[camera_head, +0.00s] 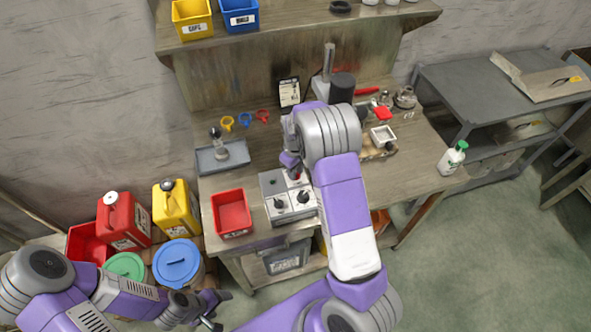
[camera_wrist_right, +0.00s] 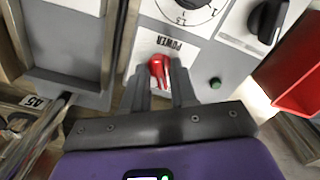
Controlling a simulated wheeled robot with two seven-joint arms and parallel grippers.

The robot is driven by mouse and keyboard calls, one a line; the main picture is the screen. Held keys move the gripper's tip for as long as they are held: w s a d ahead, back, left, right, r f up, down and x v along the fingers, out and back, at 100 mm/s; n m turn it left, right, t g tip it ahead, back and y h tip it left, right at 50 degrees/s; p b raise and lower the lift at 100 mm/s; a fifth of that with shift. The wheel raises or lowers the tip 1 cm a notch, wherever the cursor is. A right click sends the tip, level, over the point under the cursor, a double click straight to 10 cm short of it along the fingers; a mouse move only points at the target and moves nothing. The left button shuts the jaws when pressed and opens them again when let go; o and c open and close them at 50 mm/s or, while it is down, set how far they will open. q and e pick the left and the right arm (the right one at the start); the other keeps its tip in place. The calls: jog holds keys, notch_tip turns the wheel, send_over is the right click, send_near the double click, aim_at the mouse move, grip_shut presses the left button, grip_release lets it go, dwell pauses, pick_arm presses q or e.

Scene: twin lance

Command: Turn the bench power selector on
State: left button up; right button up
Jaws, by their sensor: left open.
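The bench power unit is a grey box (camera_head: 276,183) with black dials on the workbench. In the right wrist view, its red selector knob (camera_wrist_right: 160,68) sits on a white plate marked POWER (camera_wrist_right: 172,43). My right gripper (camera_wrist_right: 160,88) is at the knob, with one finger on either side of it. The fingers stand close to the knob; whether they press on it I cannot tell. In the head view my right arm hides part of the box. My left gripper (camera_head: 218,310) is open and empty, low at the left, away from the bench.
A red bin (camera_head: 231,212) stands just left of the box, and a grey tray (camera_head: 207,163) behind it. A green button (camera_wrist_right: 215,83) is beside the knob. Red (camera_head: 123,220) and yellow (camera_head: 176,210) canisters stand left of the bench. A white bottle (camera_head: 452,159) is at its right end.

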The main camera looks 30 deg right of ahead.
grip_shut()
jog(key=shift+m, duration=0.4)
jog(key=m+p, duration=0.1)
jog(key=m, duration=0.3)
jog(key=shift+r+m, duration=0.1)
jog(key=shift+m, duration=0.3)
jog(key=m+p, duration=0.1)
jog(key=m, duration=0.5)
jog(key=shift+m, duration=0.3)
jog(key=shift+o, duration=1.3)
grip_release()
